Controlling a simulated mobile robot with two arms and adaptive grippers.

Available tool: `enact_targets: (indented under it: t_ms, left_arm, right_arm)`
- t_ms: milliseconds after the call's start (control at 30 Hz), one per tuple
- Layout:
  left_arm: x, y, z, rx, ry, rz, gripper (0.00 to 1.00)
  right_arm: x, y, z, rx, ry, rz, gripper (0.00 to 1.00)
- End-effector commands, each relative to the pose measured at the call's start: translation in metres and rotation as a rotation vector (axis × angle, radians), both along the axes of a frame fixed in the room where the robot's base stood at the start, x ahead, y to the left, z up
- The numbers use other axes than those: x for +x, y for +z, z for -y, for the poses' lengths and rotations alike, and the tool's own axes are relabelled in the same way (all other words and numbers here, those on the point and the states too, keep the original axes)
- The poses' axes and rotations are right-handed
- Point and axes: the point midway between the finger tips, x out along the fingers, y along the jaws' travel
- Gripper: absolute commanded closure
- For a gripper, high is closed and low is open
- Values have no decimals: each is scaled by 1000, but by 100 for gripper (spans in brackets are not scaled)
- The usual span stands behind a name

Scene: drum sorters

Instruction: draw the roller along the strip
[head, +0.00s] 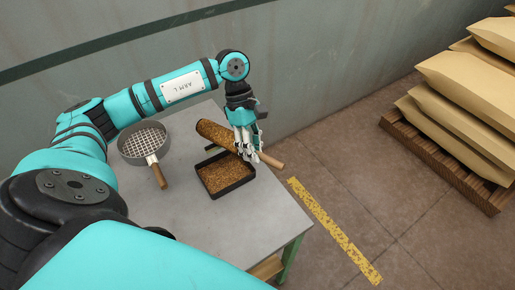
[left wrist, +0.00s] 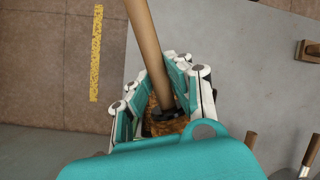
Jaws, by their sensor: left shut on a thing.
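The roller (head: 217,134) is a brown, rough-textured cylinder with a plain wooden handle (head: 270,160), lying at a slant over the grey table. My left gripper (head: 247,150) is shut on it near the handle end, its white-tipped fingers either side. In the left wrist view the handle (left wrist: 148,50) runs up between the fingers (left wrist: 160,98), and part of the textured body shows below. A short dark strip (head: 212,147) shows partly beside the roller, the rest hidden; I cannot tell whether they touch. My right gripper is not in view.
A black tray (head: 236,188) of brown grains sits just in front of the roller. A round sieve (head: 130,158) with a wooden handle lies to the left. A wall stands behind the table. Sacks (head: 465,95) on a pallet and a yellow floor line (head: 335,232) are at right.

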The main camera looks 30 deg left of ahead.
Motion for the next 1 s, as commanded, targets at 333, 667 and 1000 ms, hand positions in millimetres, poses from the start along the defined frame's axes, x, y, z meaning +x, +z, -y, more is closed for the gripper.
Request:
enact_targets:
  t_ms: [333,667,1000]
  left_arm:
    - [0,-2,-22,0,1,1,100]
    - [-1,-3,-36,0,2,0,100]
    - [-1,-3,-56,0,0,1,100]
  right_arm:
    - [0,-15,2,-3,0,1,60]
    - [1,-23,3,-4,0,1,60]
    - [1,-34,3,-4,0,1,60]
